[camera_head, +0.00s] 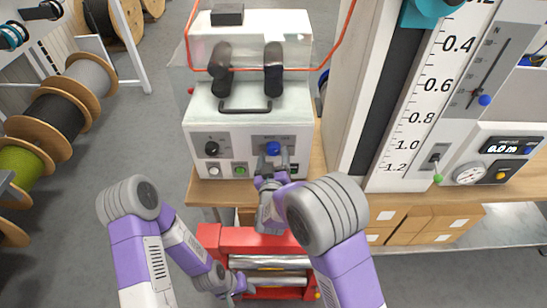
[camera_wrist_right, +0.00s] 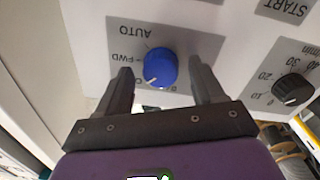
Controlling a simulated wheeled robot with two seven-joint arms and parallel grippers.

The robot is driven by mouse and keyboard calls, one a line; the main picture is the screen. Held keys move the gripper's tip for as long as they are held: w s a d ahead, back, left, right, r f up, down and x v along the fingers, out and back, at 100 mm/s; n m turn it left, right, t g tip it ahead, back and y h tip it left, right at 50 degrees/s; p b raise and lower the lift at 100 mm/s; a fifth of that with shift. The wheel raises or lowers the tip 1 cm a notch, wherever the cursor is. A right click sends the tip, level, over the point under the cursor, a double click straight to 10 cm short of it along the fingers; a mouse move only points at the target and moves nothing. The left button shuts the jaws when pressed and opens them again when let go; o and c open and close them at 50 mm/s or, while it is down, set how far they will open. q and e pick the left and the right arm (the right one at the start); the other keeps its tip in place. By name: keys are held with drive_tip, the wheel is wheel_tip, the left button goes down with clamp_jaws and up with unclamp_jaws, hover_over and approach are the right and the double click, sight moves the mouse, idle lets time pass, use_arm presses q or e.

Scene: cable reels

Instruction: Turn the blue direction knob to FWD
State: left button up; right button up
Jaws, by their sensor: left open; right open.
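The blue direction knob (camera_head: 272,148) is on the front panel of the white control box (camera_head: 228,124). In the right wrist view the knob (camera_wrist_right: 160,67) appears upside down, with AUTO and FWD labels beside it. Its white mark points to the picture's lower left, toward a label below FWD that looks like O. My right gripper (camera_head: 272,162) is open in front of the knob. Its fingers (camera_wrist_right: 161,80) are on either side of the knob, with visible gaps. My left gripper (camera_head: 240,287) is open and low, near the red roller frame (camera_head: 225,236).
A black knob (camera_head: 211,149) is on the same panel, left of the blue one. A green button (camera_head: 239,171) sits below. Cable reels (camera_head: 60,110) hang left. Cardboard boxes (camera_head: 425,222) are under the table.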

drive_tip(key=shift+c, duration=0.5)
drive_tip(key=c, duration=1)
drive_tip(key=shift+o, duration=0.2)
drive_tip(key=shift+f+m+b, duration=0.1)
drive_tip(key=shift+m+b, duration=0.5)
drive_tip(key=shift+b, duration=0.2)
drive_tip(key=m+b, duration=0.3)
drive_tip(key=b, duration=0.1)
drive_tip(key=shift+m+b, duration=0.3)
drive_tip(key=shift+m, duration=0.1)
drive_tip(key=shift+a+m+b, duration=0.1)
drive_tip(key=shift+m+b, duration=1.8)
drive_tip(key=shift+r, duration=0.2)
drive_tip(key=o, duration=1.1)
drive_tip(key=shift+c, duration=0.2)
